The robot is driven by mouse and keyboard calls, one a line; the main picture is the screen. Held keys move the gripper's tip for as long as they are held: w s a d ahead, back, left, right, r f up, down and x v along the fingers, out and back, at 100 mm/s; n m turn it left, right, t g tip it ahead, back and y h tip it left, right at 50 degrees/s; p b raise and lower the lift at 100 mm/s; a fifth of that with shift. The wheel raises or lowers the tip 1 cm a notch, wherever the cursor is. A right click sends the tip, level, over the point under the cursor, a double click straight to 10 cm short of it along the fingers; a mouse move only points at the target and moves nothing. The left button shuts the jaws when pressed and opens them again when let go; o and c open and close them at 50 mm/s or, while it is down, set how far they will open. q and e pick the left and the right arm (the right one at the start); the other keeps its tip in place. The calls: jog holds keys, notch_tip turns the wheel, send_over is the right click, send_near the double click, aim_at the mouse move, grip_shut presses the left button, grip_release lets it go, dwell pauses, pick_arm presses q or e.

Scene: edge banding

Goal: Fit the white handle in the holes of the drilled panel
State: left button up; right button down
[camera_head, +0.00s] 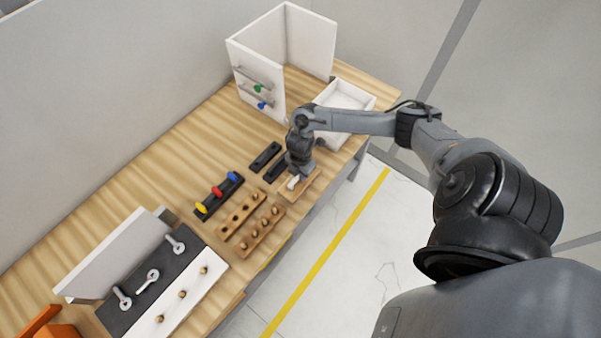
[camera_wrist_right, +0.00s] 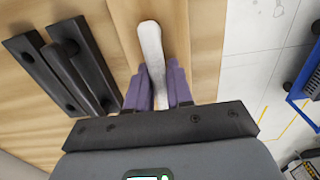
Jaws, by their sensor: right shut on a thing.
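The white handle (camera_wrist_right: 151,45) lies between the purple fingertips of my right gripper (camera_wrist_right: 158,88) in the right wrist view. The gripper is shut on it. In the head view my right gripper (camera_head: 296,170) points down at the front edge of the table, and part of the white handle (camera_head: 293,183) shows below it. The handle is over a light wooden board (camera_head: 304,188); whether it touches the board I cannot tell. An upright white panel (camera_head: 248,68) stands at the back, with grey bars and a green and a blue piece on it. No holes can be made out in it. My left gripper is not in view.
Two black bars (camera_head: 265,157) lie left of my right gripper. A white tray (camera_head: 345,97) is behind it. Wooden racks with pegs (camera_head: 262,230), a black rack with coloured pieces (camera_head: 218,195) and a black-and-white board (camera_head: 140,300) lie toward the left. Bare tabletop (camera_head: 195,150) runs along the wall.

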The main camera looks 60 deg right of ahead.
jog(key=shift+f, duration=0.15)
dwell(0.3)
jog(key=c, duration=0.9)
grip_release()
jog(key=shift+r+p, duration=2.5)
jog(key=shift+r, duration=0.05)
